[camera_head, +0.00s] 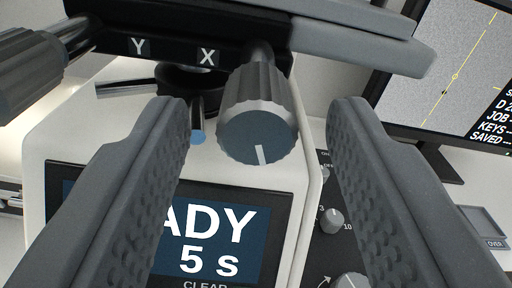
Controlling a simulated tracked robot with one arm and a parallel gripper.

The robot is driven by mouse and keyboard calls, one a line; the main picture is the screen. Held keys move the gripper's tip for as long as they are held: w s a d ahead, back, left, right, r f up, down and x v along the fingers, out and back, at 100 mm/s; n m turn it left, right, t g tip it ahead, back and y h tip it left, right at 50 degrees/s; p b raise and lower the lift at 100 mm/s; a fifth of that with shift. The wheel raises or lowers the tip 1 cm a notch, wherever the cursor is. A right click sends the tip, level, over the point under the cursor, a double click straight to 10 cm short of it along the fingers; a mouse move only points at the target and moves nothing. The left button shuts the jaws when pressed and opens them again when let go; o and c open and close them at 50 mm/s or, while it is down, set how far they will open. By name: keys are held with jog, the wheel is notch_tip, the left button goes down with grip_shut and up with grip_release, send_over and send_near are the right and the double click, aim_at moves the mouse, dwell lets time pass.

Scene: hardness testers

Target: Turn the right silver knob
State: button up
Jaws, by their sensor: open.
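The right silver knob (258,112) hangs from the dark stage bar next to the letter X. It is ribbed, with a blue-grey end face that carries a white mark near its lower edge. My gripper (258,118) is open, with one dark finger on each side of the knob. In the picture both fingertips stand apart from the knob, with a gap on each side. How far the tips reach along the knob in depth I cannot tell. A second ribbed knob (38,68) is at the upper left, beside the letter Y.
Below the knob is the tester's screen (225,238), partly hidden by my left finger. Small dials (331,220) sit on a dark panel by my right finger. A monitor (445,75) stands at the upper right. The grey stage plate (365,42) overhangs above.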

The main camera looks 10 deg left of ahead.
jog(key=b+v, duration=0.2)
jog(key=v, duration=1)
jog(key=shift+s, duration=0.25)
jog(key=shift+d, duration=0.1)
